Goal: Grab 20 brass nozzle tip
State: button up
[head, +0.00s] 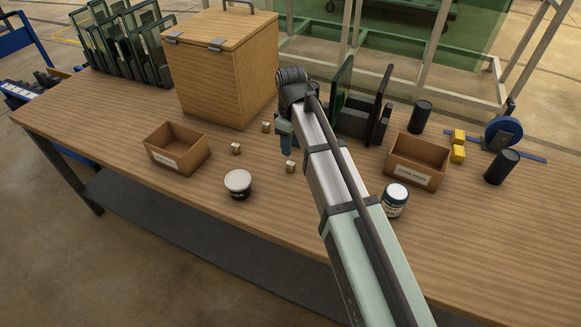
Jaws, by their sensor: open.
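Small pale brass-coloured pieces, which look like the nozzle tips, lie apart on the wooden table. One nozzle tip (236,148) is right of the left open box. Another nozzle tip (266,127) is near the front of the wooden cabinet. A third nozzle tip (291,166) is nearer the table's front. The number 20 cannot be read on any of them. My gripper (286,150) points down among them, just above and left of the third piece in the picture. It is open; its fingertips are small here and partly hidden by the wrist, and I see nothing held.
Open cardboard boxes stand at left (178,160) and right (417,171). A black tub with a pale lid (238,185) and a white jar (395,200) are near the front. The wooden cabinet (215,80) and dark upright panels (362,105) stand behind. Table is clear at front left.

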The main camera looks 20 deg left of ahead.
aim_at(290, 163)
jog(key=shift+s+f, duration=0.15)
jog(key=shift+f, duration=1.65)
jog(key=shift+s+f, duration=0.15)
jog(key=shift+f, duration=1.65)
jog(key=shift+c, duration=0.4)
grip_shut()
